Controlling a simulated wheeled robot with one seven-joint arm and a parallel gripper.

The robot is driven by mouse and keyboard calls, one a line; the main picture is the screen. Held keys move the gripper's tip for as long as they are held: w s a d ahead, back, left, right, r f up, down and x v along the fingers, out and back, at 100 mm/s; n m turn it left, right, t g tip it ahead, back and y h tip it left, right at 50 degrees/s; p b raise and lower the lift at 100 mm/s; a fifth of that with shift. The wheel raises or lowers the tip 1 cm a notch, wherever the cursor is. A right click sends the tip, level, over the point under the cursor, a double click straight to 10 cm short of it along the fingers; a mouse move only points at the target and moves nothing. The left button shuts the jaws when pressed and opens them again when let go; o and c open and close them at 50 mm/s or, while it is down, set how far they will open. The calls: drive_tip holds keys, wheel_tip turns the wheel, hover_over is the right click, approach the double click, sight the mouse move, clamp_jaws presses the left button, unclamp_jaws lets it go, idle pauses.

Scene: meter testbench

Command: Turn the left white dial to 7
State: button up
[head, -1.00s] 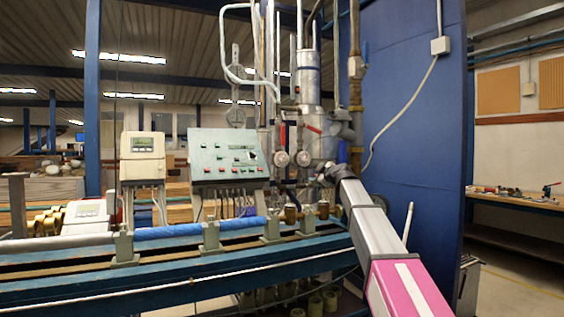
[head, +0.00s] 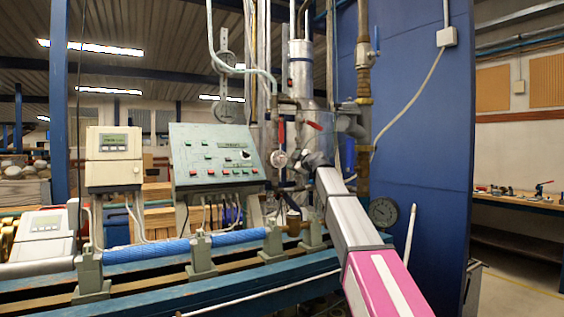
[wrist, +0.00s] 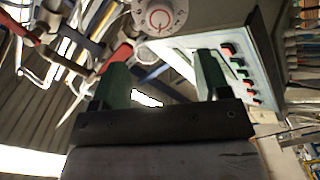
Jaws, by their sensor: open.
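The left white dial (head: 279,158) is on the pipework just right of the control panel in the head view. A white dial with a red ring and dark marks (wrist: 160,16) shows at the top of the wrist view, cut by the edge; its numbers are too small to read. My gripper (wrist: 158,65) is open, with two green fingers apart and nothing between them. The dial lies beyond the fingertips, not touching. In the head view my gripper (head: 312,160) is right of the left dial, and the right dial is hidden behind it.
The control panel (head: 215,157) with red and green buttons stands left of the dial. Red lever handles (head: 282,132) and pipes are close around it. A pressure gauge (head: 383,212) and a blue wall (head: 420,130) are to the right. A blue pipe (head: 145,250) runs along the bench.

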sight(283, 160)
drive_tip(key=x, duration=1)
drive_tip(key=shift+w+a, duration=0.1)
drive_tip(key=shift+c, duration=0.3)
drive_tip(key=c, duration=0.9)
